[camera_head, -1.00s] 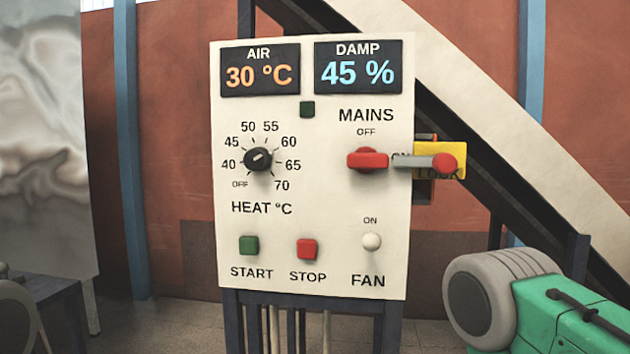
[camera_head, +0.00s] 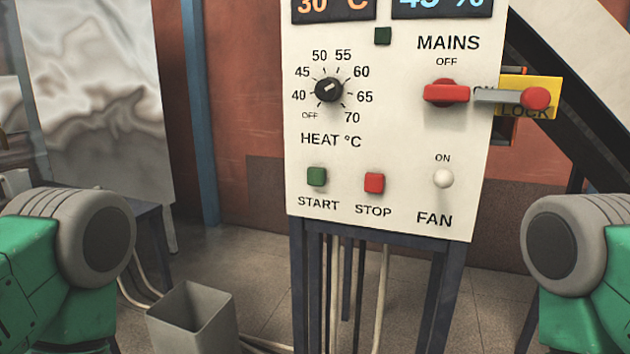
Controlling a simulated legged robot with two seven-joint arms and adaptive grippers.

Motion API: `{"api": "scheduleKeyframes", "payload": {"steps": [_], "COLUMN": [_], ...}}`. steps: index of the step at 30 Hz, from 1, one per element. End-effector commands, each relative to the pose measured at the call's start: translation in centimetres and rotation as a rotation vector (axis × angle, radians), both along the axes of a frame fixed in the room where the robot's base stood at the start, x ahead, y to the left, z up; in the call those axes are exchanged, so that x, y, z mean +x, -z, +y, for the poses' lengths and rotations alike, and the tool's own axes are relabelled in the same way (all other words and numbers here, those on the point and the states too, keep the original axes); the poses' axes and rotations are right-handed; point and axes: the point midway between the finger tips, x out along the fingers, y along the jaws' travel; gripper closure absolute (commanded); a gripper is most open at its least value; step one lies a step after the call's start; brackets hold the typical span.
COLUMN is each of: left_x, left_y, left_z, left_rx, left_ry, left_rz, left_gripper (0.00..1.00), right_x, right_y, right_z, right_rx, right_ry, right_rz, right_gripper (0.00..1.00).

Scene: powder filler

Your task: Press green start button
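The green start button (camera_head: 317,177) is a small square button at the lower left of the white control panel (camera_head: 390,130), above the word START. The red stop button (camera_head: 374,184) is just to its right. Green and grey parts of my arms show at the lower left and lower right edges, well apart from the panel. Neither gripper shows, and nothing of mine touches the button.
The panel also has a black heat knob (camera_head: 329,89), a red mains switch (camera_head: 446,93) with a yellow lock plate (camera_head: 545,84), and a white fan toggle (camera_head: 443,178). A grey open bin (camera_head: 192,318) stands on the floor, left of the panel's dark legs.

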Motion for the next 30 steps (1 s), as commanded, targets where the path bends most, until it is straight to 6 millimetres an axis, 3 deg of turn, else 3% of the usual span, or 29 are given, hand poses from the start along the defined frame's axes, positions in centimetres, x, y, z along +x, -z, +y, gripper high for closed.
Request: {"api": "scheduleKeyframes", "payload": {"steps": [1,3,30], "left_x": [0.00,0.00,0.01], "left_y": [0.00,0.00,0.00], "left_z": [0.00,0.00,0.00], "left_rx": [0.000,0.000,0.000], "left_ry": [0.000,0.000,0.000], "left_rz": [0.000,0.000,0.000], "left_gripper": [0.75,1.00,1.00], "right_x": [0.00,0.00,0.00], "right_y": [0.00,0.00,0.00], "right_z": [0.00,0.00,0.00], "right_rx": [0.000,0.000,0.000], "right_ry": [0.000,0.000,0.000], "right_rz": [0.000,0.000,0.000], "right_gripper": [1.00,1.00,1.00]}}
